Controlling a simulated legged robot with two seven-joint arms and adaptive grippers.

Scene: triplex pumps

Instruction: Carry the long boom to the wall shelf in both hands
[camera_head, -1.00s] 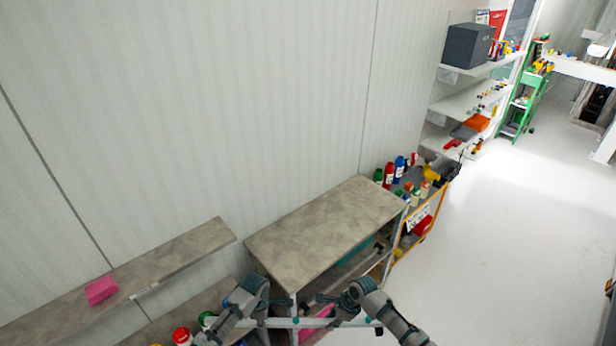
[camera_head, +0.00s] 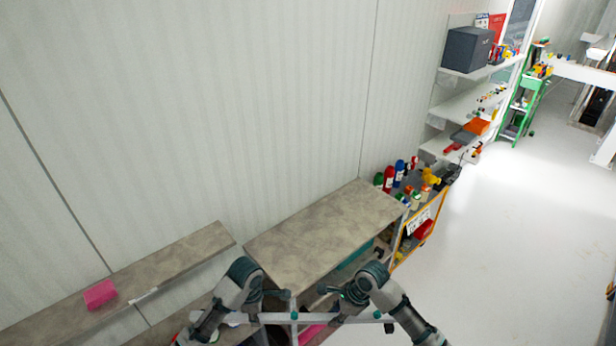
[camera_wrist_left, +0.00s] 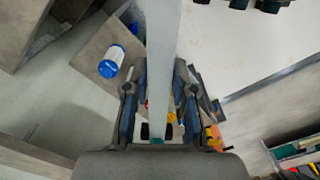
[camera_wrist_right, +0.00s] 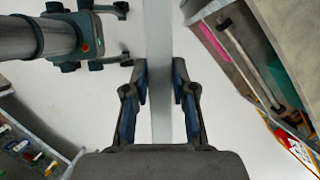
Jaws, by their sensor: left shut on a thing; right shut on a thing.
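The long boom (camera_head: 318,317) is a pale grey bar lying roughly level across the bottom of the head view. My left gripper (camera_head: 278,296) and my right gripper (camera_head: 336,293) are at the boom, some way apart along it. In the left wrist view the boom (camera_wrist_left: 163,50) runs between the fingers of my left gripper (camera_wrist_left: 160,88), which is shut on it. In the right wrist view the boom (camera_wrist_right: 158,45) runs between the fingers of my right gripper (camera_wrist_right: 159,80), also shut on it. The narrow wall shelf (camera_head: 185,257) is at the left, holding a pink block (camera_head: 100,294).
A grey-topped bench (camera_head: 325,232) stands against the wall just beyond my grippers. An orange-framed cart (camera_head: 420,225) with bottles and tools is to its right. White shelving (camera_head: 465,100) stands farther back. The floor (camera_head: 520,240) at the right is clear.

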